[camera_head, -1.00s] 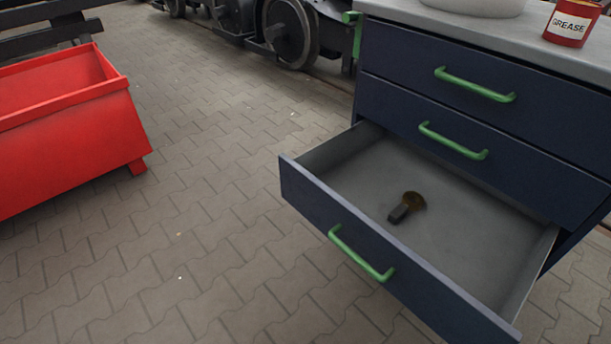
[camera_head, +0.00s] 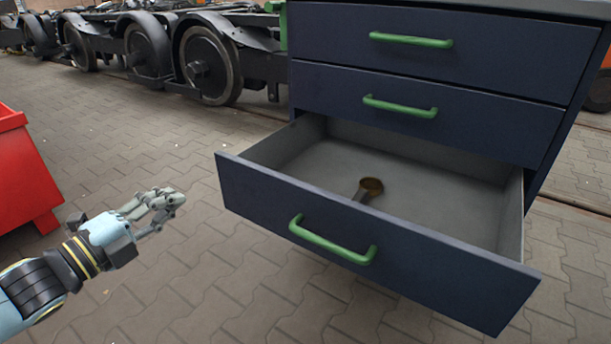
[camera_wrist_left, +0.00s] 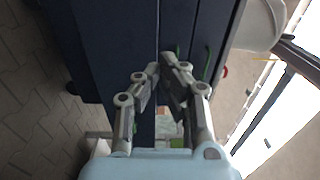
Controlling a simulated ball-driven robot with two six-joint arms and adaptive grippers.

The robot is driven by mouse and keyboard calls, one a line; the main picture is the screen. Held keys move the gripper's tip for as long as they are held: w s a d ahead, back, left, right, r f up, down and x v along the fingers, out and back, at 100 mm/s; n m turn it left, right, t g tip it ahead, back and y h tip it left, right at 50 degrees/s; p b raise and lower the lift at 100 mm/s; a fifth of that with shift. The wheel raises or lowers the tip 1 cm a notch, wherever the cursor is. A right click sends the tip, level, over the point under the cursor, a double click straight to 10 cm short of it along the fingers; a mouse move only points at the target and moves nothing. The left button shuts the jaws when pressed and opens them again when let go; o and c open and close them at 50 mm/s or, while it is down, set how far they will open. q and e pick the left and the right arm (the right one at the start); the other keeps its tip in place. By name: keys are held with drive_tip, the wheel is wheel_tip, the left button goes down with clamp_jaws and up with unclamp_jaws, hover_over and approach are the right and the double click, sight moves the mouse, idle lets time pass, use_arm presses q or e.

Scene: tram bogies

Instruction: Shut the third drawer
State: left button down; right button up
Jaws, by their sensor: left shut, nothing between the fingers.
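The third drawer (camera_head: 420,262) is the lowest of three in a dark blue cabinet and stands pulled well out. It has a green bar handle (camera_head: 332,240) on its front. A small brown and dark object (camera_head: 370,187) lies inside on the grey drawer floor. The two drawers above it are closed. My left gripper (camera_head: 178,197) is shut and empty, to the left of the drawer front and apart from it. In the left wrist view its fingers (camera_wrist_left: 163,75) meet in front of the dark blue cabinet (camera_wrist_left: 120,40). My right gripper is not in view.
A red bin (camera_head: 25,175) stands on the paved floor at the left. Bogies with wheels (camera_head: 205,65) stand behind. The paving between the bin and the drawer is clear, apart from my left arm.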

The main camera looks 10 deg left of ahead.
use_arm(q)
drive_tip(key=b, duration=0.2)
approach(227, 166)
drive_tip(key=w+d+r, duration=0.1)
drive_tip(key=w, duration=0.1)
drive_tip(key=w+d, duration=0.2)
drive_tip(key=w+d+r, duration=0.1)
drive_tip(key=w+d, duration=0.1)
drive_tip(key=shift+d+r, duration=0.25)
drive_tip(key=shift+r, duration=0.1)
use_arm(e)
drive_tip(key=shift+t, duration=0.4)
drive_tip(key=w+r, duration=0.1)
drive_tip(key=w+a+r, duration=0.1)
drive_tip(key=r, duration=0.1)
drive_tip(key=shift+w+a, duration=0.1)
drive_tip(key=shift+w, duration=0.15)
use_arm(q)
drive_tip(key=shift+s, duration=0.1)
